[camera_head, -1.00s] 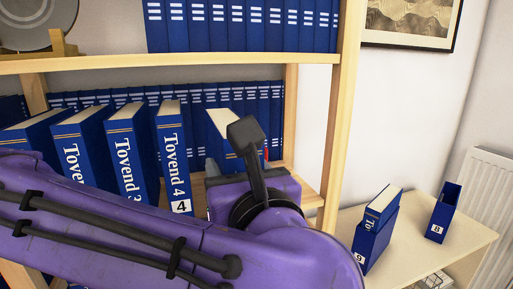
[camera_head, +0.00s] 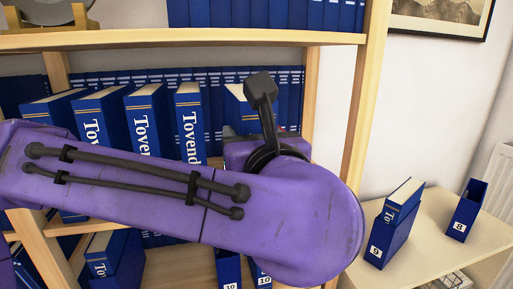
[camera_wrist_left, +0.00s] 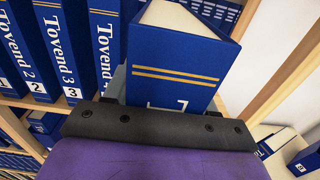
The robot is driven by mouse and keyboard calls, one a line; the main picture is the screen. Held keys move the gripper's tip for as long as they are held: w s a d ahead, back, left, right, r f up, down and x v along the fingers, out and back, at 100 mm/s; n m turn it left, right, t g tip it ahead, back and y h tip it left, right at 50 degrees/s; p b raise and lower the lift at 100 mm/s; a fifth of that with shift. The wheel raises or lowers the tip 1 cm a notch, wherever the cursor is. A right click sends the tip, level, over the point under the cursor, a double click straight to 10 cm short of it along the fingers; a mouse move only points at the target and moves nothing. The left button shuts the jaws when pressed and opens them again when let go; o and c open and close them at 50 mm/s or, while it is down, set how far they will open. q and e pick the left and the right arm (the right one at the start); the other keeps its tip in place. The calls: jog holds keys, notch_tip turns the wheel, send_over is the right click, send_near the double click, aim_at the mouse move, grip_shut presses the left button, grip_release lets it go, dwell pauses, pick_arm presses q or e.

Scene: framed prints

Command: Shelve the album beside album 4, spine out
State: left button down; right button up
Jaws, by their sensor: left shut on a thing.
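A blue album with gold stripes (camera_wrist_left: 180,65) is held in my left gripper (camera_wrist_left: 150,124), which is shut on it. In the head view its pale top (camera_head: 235,94) shows right of album 4 (camera_head: 189,125), with a narrow gap between them. My purple arm hides its lower part and the fingertips there. In the left wrist view album 4 (camera_wrist_left: 104,40) stands left of the held album, its lettered spine facing out. Albums 3 (camera_wrist_left: 60,50) and 2 (camera_wrist_left: 20,60) stand further left. My right gripper is not in view.
The wooden bookcase's right upright (camera_head: 362,110) stands right of the held album. A row of blue binders (camera_head: 215,80) lines the shelf's back. On the side table (camera_head: 425,235) stand a box marked 9 with an album in it (camera_head: 390,235) and box 8 (camera_head: 465,212).

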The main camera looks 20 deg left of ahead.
pick_arm(q)
jog(key=b+x, duration=0.3)
jog(key=x, duration=1.3)
jog(key=shift+a+f+b, duration=0.2)
jog(key=shift+f+b, duration=0.1)
jog(key=shift+f, duration=0.1)
jog(key=shift+s, duration=0.1)
dwell(0.4)
